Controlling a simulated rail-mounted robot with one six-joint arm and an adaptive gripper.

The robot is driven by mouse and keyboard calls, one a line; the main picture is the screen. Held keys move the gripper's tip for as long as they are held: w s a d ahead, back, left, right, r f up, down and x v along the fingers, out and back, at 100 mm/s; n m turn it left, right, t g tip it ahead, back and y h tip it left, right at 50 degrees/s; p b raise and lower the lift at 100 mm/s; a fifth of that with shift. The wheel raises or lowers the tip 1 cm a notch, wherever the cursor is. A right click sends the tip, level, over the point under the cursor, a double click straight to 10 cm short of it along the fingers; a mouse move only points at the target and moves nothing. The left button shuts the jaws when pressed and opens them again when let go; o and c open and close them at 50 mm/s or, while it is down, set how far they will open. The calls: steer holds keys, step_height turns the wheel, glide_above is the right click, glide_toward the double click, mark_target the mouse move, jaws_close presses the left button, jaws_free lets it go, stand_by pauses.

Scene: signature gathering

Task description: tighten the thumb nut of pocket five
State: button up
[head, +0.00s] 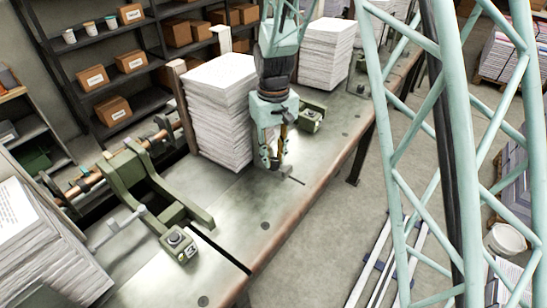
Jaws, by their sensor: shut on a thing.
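My gripper (271,160) points down at the bench, just right of the tall paper stack in the middle pocket. Its fingers are shut on a small part low at the bench surface, most likely the thumb nut, which they largely hide. A thin dark bar (292,179) shows beside the fingertips. The paper stack (217,112) stands upright behind and left of my gripper. A green counter box (310,118) sits on the bench beyond my gripper. I cannot read its number, so which pocket is five is not clear.
A green clamp frame (132,178) and a numbered box (179,244) stand on the near bench (230,232). Paper stacks stand at the near left (50,245) and farther along (327,50). Shelves with cartons (113,109) line the back. The bench front is mostly clear.

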mark_target(274, 160)
stand_by(0.5)
steer(key=o, duration=0.9)
steer(key=shift+c, duration=0.2)
steer(key=shift+r, duration=0.1)
step_height(274, 160, up, 12)
stand_by(0.5)
